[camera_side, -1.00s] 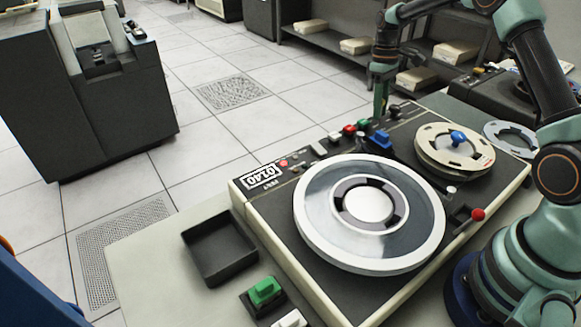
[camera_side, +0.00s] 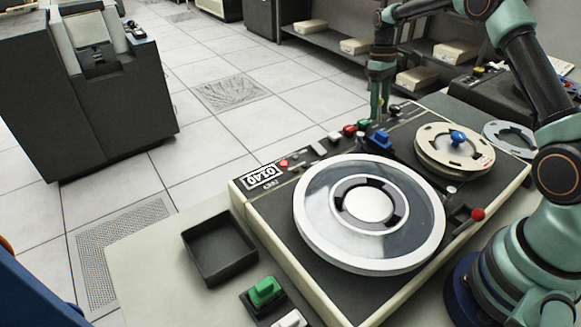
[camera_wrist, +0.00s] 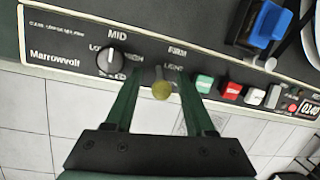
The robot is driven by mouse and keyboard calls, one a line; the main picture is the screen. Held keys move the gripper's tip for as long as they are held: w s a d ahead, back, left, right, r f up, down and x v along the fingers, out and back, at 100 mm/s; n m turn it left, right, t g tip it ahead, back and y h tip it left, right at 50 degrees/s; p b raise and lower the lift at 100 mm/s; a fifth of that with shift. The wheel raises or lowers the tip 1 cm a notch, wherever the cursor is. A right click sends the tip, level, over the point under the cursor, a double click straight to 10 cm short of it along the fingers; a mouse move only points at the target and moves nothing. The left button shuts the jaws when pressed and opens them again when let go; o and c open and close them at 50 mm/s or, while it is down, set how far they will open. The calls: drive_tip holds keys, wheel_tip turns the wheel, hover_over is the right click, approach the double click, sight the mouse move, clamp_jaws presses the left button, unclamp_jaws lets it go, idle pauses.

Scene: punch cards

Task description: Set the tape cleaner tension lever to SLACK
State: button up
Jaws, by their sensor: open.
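The tape cleaner (camera_side: 330,290) is a dark-topped, cream-sided deck with a large reel. In the wrist view, the lever (camera_wrist: 161,90) has a dull yellow round tip and stands by the labels FIRM and LIGHT on the panel edge. A third label is mostly hidden by my right finger, so I cannot read the setting. My gripper (camera_wrist: 159,72) is open, one green finger on each side of the lever, with gaps showing. In the side view my gripper (camera_side: 380,106) is low at the deck's far edge, and the lever cannot be made out there.
A dark knob (camera_wrist: 110,60) marked LOW, MID and HIGH sits just left of my left finger. Green, red and white buttons (camera_wrist: 229,90) line the panel to the right. A blue block-like part (camera_wrist: 265,25) stands farther back. A cream reel (camera_side: 440,150) is nearby.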

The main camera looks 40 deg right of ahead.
drive_tip(key=a+v, duration=0.1)
drive_tip(key=v, duration=1.1)
drive_tip(key=shift+d, duration=0.45)
drive_tip(key=shift+r, duration=0.1)
drive_tip(key=s+f+n, duration=0.1)
drive_tip(key=f, duration=0.3)
drive_tip(key=f+n, duration=0.2)
drive_tip(key=f, duration=0.2)
drive_tip(key=s+a+f+n+t, duration=0.1)
drive_tip(key=f, duration=0.3)
drive_tip(key=shift+s+f+h, duration=0.15)
drive_tip(key=shift+s+h, duration=0.15)
drive_tip(key=shift+c, duration=0.2)
clamp_jaws()
